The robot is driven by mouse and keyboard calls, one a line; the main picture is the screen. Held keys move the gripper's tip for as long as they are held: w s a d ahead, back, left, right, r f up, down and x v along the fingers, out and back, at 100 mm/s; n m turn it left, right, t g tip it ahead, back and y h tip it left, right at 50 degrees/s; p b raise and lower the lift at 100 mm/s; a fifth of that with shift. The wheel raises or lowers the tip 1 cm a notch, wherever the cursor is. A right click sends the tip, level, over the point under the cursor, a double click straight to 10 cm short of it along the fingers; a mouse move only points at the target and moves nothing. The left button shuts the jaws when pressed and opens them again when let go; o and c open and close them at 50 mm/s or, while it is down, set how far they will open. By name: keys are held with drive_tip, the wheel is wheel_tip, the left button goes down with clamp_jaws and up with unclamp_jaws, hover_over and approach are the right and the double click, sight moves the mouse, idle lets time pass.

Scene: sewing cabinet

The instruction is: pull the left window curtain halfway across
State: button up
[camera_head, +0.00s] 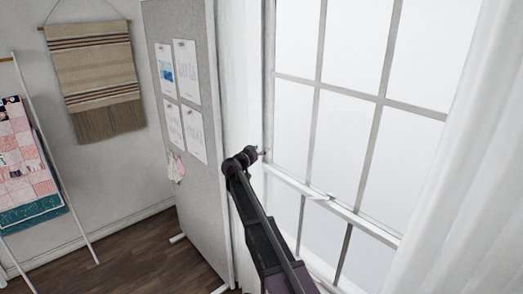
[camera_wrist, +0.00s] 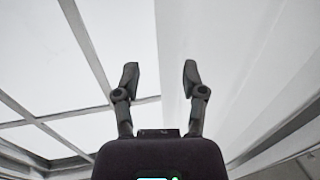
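The left curtain appears as a narrow white strip (camera_head: 237,70) between the grey board and the window in the head view; its folds are barely visible. My gripper (camera_head: 263,153) is at the window's left edge, beside the strip's lower visible part. In the wrist view my gripper (camera_wrist: 160,75) is open, its two fingers apart with nothing seen held between them. A plain white surface (camera_wrist: 245,60), probably the curtain, fills the right side behind the right finger. The left finger shows against the window. I cannot tell whether either finger touches the cloth. My arm hides the strip's lower part.
The window (camera_head: 340,110) has grey bars and a horizontal rail with a small latch (camera_head: 328,197). Another white curtain (camera_head: 465,190) hangs at the right. A grey pinboard (camera_head: 200,185) stands close left of my arm. Wooden floor (camera_head: 130,255) is clear at lower left.

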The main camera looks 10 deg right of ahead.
clamp_jaws()
drive_tip(key=shift+s, duration=0.1)
drive_tip(key=s+d, duration=0.7)
drive_tip(key=s, duration=0.4)
drive_tip(key=s+d, duration=0.7)
drive_tip(key=s, duration=0.4)
drive_tip(key=shift+s+d, duration=0.25)
drive_tip(key=shift+d, duration=0.05)
drive_tip(key=shift+o, duration=0.4)
unclamp_jaws()
drive_tip(key=v, duration=1.2)
